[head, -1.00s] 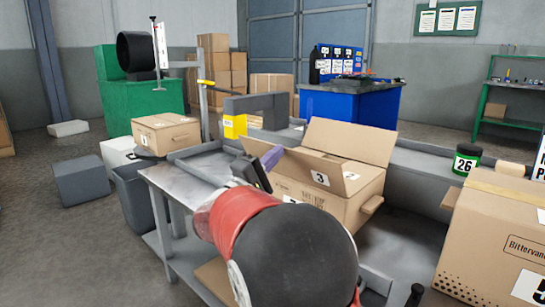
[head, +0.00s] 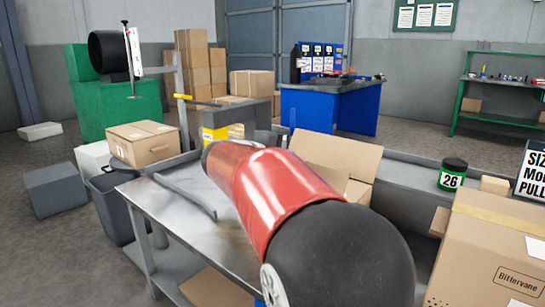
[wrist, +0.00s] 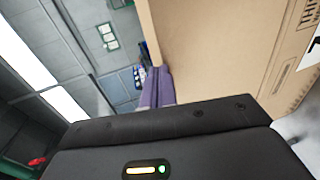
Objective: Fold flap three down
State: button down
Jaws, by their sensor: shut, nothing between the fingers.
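An open cardboard box stands on the metal bench, mostly hidden behind my red and black arm in the head view. One raised flap (head: 335,158) shows above the arm, with another piece of cardboard (head: 357,193) below it. The flap numbered three is not readable now; my arm covers that part of the box. My gripper is hidden in the head view. In the wrist view its purple fingers (wrist: 158,88) are together and empty, close beside a cardboard panel (wrist: 205,40). I cannot tell if they touch it. A printed cardboard face (wrist: 285,65) is at the right.
The metal bench (head: 165,205) has a bare left part. A closed box (head: 145,145) numbered 1 is at the left. A larger box (head: 485,250) stands at the right front. A green-and-black tub (head: 452,174) marked 26 is behind it. A blue cabinet (head: 330,106) stands farther back.

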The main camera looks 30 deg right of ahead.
jog(key=w+d+f+g+y+b, duration=0.1)
jog(key=w+d+f+y, duration=0.2)
jog(key=d+f, duration=0.5)
jog(key=shift+d+f+b, duration=0.3)
jog(key=shift+d+b, duration=0.05)
jog(key=shift+d, duration=0.2)
jog(key=shift+w, duration=0.1)
dwell(0.4)
dwell(0.5)
jog(key=shift+r+p, duration=0.6)
jog(key=shift+r, duration=0.25)
